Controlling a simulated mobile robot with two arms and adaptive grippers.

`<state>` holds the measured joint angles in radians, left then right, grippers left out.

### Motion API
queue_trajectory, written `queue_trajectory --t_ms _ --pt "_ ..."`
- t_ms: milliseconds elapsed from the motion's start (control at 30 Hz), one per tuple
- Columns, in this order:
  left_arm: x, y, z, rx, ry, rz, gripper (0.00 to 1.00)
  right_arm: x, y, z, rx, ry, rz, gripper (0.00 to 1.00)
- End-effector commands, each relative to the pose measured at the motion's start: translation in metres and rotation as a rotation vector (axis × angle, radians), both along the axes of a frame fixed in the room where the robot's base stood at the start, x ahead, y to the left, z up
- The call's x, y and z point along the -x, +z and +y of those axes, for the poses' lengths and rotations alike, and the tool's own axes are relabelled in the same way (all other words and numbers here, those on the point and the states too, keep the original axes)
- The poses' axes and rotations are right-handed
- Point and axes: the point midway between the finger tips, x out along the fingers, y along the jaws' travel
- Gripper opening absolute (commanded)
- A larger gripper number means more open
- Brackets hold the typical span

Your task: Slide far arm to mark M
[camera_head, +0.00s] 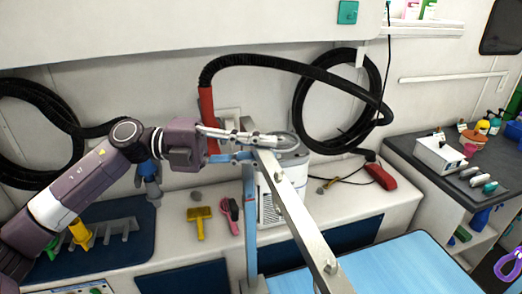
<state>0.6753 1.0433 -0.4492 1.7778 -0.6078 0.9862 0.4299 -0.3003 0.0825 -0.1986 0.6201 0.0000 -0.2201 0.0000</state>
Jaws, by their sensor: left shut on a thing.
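My left gripper (268,139) reaches in from the left at the top of the grooming frame. It is shut at the far end of the silver bar (292,215), on what looks like the top of the far arm. The far arm (249,215) is a blue upright post below the gripper. The fingers partly hide its top. The silver bar slopes from there toward the front right, with small knobs on it. I cannot make out mark M. My right gripper is not in view.
A blue table top (385,268) lies at the lower right. Behind the post stand a white dryer unit (286,170) and a black hose (300,100). A yellow brush (199,221) and pink brush (230,214) lie on the counter. A dark side counter (425,165) holds bottles.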

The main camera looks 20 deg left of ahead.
Motion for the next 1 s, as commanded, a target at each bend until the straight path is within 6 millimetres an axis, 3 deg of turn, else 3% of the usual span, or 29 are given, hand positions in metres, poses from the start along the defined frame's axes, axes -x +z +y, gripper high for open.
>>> queue_trajectory --t_ms 33,67,200,567,667,1000 --pt "-0.002 0.008 0.002 0.013 0.008 -0.008 0.0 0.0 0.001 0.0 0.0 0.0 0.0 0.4" --pt "-0.002 0.008 0.002 0.013 0.008 -0.008 0.2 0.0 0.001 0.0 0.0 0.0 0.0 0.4" --pt "-0.002 0.007 0.002 0.011 0.008 -0.007 0.35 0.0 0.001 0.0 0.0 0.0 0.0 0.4" --pt "0.0 0.002 0.006 0.004 0.005 -0.002 0.35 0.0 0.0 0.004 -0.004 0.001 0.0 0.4" --pt "0.002 0.001 0.019 0.003 0.007 0.001 0.35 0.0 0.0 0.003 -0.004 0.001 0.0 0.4" --pt "0.016 0.002 0.088 0.004 0.009 -0.001 0.35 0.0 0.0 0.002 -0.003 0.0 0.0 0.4"
